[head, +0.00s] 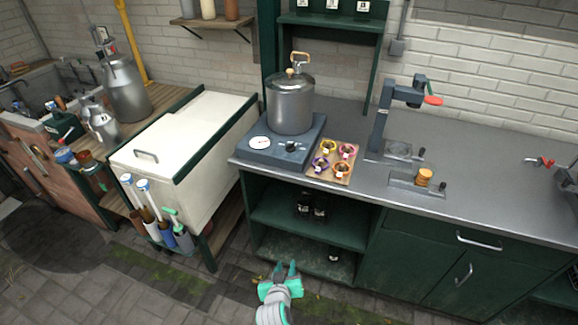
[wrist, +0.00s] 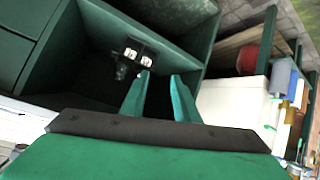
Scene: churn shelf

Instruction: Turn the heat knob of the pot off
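The pot (head: 291,103) is grey metal with a lidded top and a tan handle. It stands on a dark blue-grey heater base (head: 270,150) at the left end of the metal counter. The base's front has a round white dial (head: 260,142) and a small black knob (head: 291,146) to its right. The knob's exact setting is too small to tell. My gripper (head: 286,268) is low in front of the open shelf, below and apart from the knob. In the wrist view its two green fingers (wrist: 160,97) are apart with nothing between them.
A wooden board (head: 332,176) with several coloured rings lies right of the heater. A press stand (head: 382,130) with a red-ended handle stands farther right. A white chest (head: 190,140) stands to the left. Floor before the counter is open.

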